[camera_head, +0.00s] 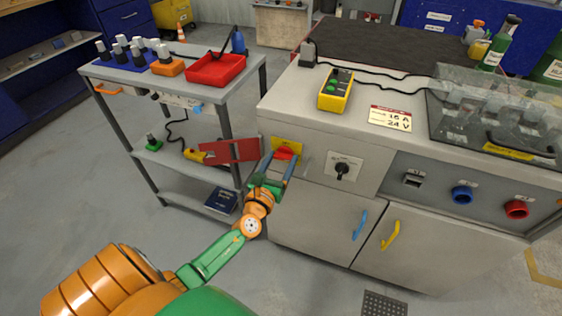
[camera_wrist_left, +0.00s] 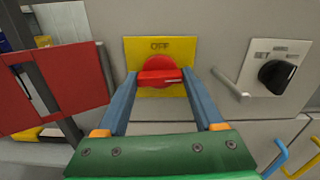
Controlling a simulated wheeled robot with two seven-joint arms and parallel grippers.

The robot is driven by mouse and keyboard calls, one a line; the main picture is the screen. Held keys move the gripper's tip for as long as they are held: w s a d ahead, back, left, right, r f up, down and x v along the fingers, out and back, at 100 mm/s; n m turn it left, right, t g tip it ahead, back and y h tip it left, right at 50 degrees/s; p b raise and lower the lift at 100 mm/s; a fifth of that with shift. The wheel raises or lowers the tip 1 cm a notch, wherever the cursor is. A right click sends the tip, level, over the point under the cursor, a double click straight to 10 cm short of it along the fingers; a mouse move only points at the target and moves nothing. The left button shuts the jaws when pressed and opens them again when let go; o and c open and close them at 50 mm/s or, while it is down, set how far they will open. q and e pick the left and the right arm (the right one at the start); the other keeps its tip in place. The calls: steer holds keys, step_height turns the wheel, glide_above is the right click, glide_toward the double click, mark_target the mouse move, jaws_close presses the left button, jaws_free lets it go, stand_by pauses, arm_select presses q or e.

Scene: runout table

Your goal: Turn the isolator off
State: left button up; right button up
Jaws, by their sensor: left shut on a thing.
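The isolator is a red rotary knob (camera_head: 285,153) on a yellow plate (camera_head: 287,143) on the grey bench's front. In the left wrist view the knob (camera_wrist_left: 158,68) has its bar lying about level, and the yellow plate (camera_wrist_left: 187,46) reads OFF above it. My left gripper (camera_head: 280,163) reaches the knob from the front. In the left wrist view its two blue fingers (camera_wrist_left: 160,77) are at either side of the knob's bar, shut on it. My right gripper is not in view.
A red panel (camera_head: 222,151) with a pale slot stands out just left of the isolator. A black selector knob (camera_head: 342,169) and a grey bar handle (camera_wrist_left: 230,84) are to its right. A trolley (camera_head: 115,78) stands left. Open floor (camera_head: 80,190) lies at front left.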

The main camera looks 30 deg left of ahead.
arm_select(q)
steer(key=shift+n+b, duration=2.05)
steer(key=shift+n, duration=6.45)
steer(key=o, duration=1.4)
steer(key=v, duration=0.7)
steer(key=shift+f, duration=0.1)
